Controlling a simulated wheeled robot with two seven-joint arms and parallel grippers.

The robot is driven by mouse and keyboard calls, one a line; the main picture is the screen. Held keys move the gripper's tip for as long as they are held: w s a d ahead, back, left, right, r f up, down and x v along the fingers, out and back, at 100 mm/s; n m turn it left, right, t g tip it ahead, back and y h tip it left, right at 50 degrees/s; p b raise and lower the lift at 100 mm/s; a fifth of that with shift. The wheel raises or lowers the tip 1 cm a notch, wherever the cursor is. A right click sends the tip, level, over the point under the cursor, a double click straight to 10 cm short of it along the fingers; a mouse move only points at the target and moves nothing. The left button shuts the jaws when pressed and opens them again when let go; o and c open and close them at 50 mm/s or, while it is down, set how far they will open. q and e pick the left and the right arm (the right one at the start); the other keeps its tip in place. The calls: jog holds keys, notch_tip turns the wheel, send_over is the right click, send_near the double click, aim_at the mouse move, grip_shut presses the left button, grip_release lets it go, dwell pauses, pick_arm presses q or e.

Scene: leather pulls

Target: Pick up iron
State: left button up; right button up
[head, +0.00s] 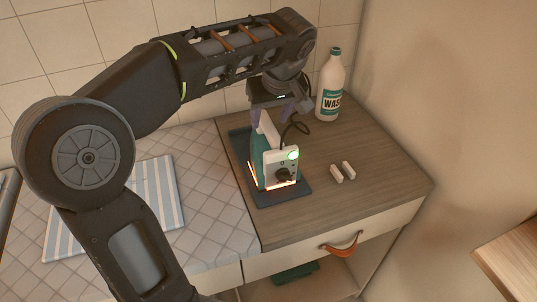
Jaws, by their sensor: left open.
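My left gripper (275,112) is open and points down, just above and behind the iron's top. The arm hides part of the back of the counter. I cannot tell whether the fingers touch the iron. My right gripper is not in view.
A white bottle (329,88) stands at the back of the counter by the wall. A striped cloth (158,190) lies on the tiled top at left. The wood at front right is clear, above a drawer with an orange pull (341,246).

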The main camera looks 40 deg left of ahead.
pick_arm(q)
jog(key=shift+x, duration=0.85)
jog(key=shift+p+x, duration=0.5)
jog(key=shift+x, duration=2.1)
jog(key=shift+d, duration=0.1)
jog(key=shift+c, duration=0.5)
grip_shut()
jog(key=shift+w, duration=0.1)
